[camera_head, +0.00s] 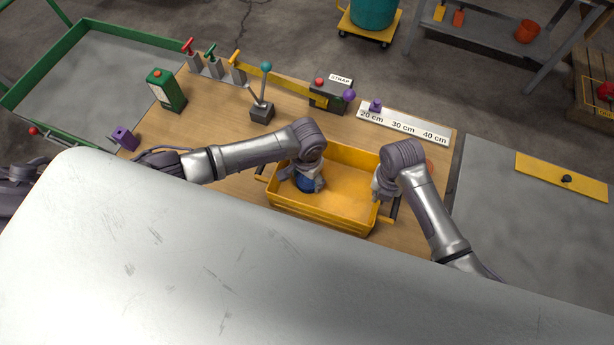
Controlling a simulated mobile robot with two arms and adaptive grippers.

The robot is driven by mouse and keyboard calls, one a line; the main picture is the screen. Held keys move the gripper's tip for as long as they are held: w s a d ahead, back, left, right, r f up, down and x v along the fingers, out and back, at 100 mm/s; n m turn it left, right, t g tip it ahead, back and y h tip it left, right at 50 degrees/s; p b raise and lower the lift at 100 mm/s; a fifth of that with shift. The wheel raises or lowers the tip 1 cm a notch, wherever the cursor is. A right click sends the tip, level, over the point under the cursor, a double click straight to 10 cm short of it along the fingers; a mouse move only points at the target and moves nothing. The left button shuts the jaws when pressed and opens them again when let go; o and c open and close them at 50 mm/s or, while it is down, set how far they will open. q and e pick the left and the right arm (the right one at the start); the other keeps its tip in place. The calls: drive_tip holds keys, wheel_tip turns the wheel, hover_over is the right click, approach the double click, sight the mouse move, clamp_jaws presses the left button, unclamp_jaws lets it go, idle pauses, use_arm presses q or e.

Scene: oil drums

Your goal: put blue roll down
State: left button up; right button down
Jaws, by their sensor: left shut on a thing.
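The blue roll (306,184) shows as a small blue patch under my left gripper (304,178), at the left end of the yellow tray (345,213). My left gripper is shut on the roll; wrist and fingers hide most of it. I cannot tell whether the roll touches the tray floor. My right gripper (381,190) is at the tray's right end, near its handle. Its fingers are too hidden to tell open from shut.
The tray stands on a wooden table. A large pale surface (180,260) fills the foreground. The tray's middle is clear.

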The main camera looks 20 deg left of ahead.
sight(307, 181)
use_arm(q)
drive_tip(key=o, duration=1.2)
drive_tip(key=shift+f, duration=0.1)
wheel_tip(307, 181, up, 12)
drive_tip(key=shift+r, duration=0.2)
use_arm(e)
drive_tip(key=c, duration=1.2)
unclamp_jaws()
drive_tip(key=shift+c, duration=0.2)
drive_tip(key=shift+r, duration=0.15)
